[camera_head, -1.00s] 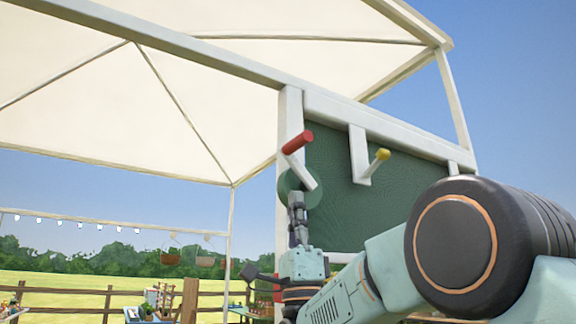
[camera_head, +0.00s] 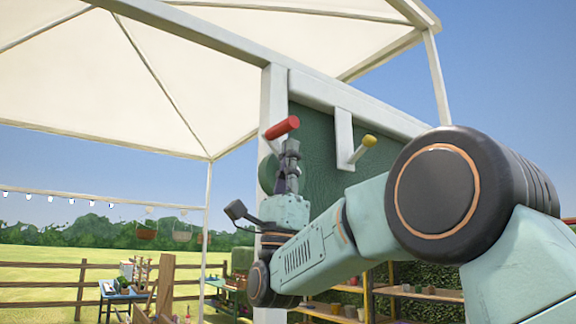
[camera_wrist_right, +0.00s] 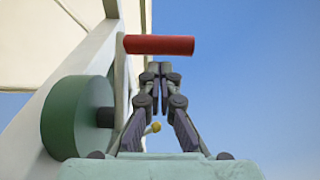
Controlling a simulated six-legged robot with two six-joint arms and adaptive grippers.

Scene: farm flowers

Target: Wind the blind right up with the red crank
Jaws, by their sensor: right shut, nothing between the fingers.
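The red crank handle (camera_head: 282,128) sticks out near the top of a white post, beside a green round drum (camera_head: 268,173). The dark green blind (camera_head: 316,150) hangs behind it under a white beam, and my right arm hides its lower edge. My right gripper (camera_head: 291,146) points up with its fingers shut and empty, just by the handle. In the right wrist view the red handle (camera_wrist_right: 160,45) lies crosswise just above the closed fingertips (camera_wrist_right: 160,68). I cannot tell whether they touch. My left gripper is not in view.
A white lever with a yellow knob (camera_head: 369,141) sits right of the red crank. The white post (camera_head: 272,95) and beam (camera_head: 360,98) frame the blind. Shelves with pots (camera_head: 420,292) stand below right. Open sky surrounds the frame's right side.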

